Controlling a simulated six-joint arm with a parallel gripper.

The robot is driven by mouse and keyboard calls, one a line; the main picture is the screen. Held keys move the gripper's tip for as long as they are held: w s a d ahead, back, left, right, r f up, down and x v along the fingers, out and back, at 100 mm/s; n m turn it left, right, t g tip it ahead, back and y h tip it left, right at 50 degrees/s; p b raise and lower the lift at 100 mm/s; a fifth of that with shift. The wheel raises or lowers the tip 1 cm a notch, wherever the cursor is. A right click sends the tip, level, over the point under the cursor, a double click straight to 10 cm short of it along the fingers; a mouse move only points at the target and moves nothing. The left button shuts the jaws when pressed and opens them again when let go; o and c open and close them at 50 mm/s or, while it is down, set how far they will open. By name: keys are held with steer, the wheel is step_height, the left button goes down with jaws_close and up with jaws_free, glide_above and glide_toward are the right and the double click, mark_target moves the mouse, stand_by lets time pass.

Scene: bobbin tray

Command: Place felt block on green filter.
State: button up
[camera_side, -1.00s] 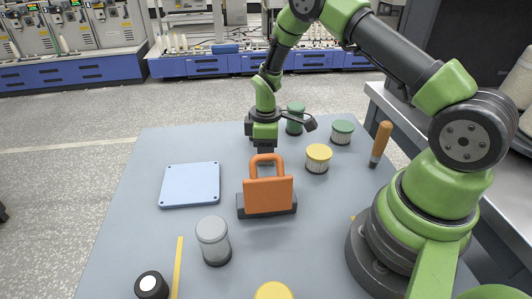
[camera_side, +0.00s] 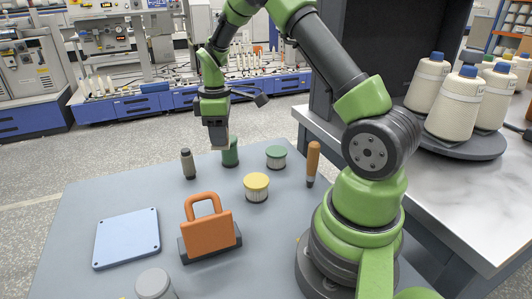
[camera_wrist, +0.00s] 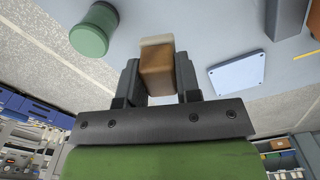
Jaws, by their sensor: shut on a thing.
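My gripper (camera_side: 217,138) is shut on the felt block (camera_wrist: 157,68), a brown block with a pale end, which shows between the fingers in the wrist view. In the side view the gripper hangs above the far part of the table, and the block is mostly hidden by the fingers. The green filter (camera_side: 277,158), with a green cap and pale ribbed body, stands upright at the back right, to the right of and apart from my gripper.
A yellow-capped filter (camera_side: 256,186) stands in front of the green filter. An orange padlock-shaped object (camera_side: 208,231) rests on a dark base. A blue plate (camera_side: 127,238) lies left, and a dark cylinder (camera_side: 188,164) stands behind. A wooden-handled tool (camera_side: 312,160) stands right; a grey-lidded jar (camera_side: 153,284) is in front.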

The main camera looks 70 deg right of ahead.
steer(key=s+d+r+m, duration=0.2)
steer(key=s+d, duration=0.2)
steer(key=d, duration=0.2)
steer(key=s+d+r+m, duration=0.2)
steer(key=s+d+m, duration=0.1)
steer(key=s+d, duration=0.3)
glide_above(276, 151)
step_height(276, 151, down, 6)
steer(key=shift+s+d+r, duration=0.1)
steer(key=shift+r, duration=0.05)
steer(key=shift+f, duration=2.3)
steer(key=shift+f, duration=0.15)
steer(key=o, duration=0.9)
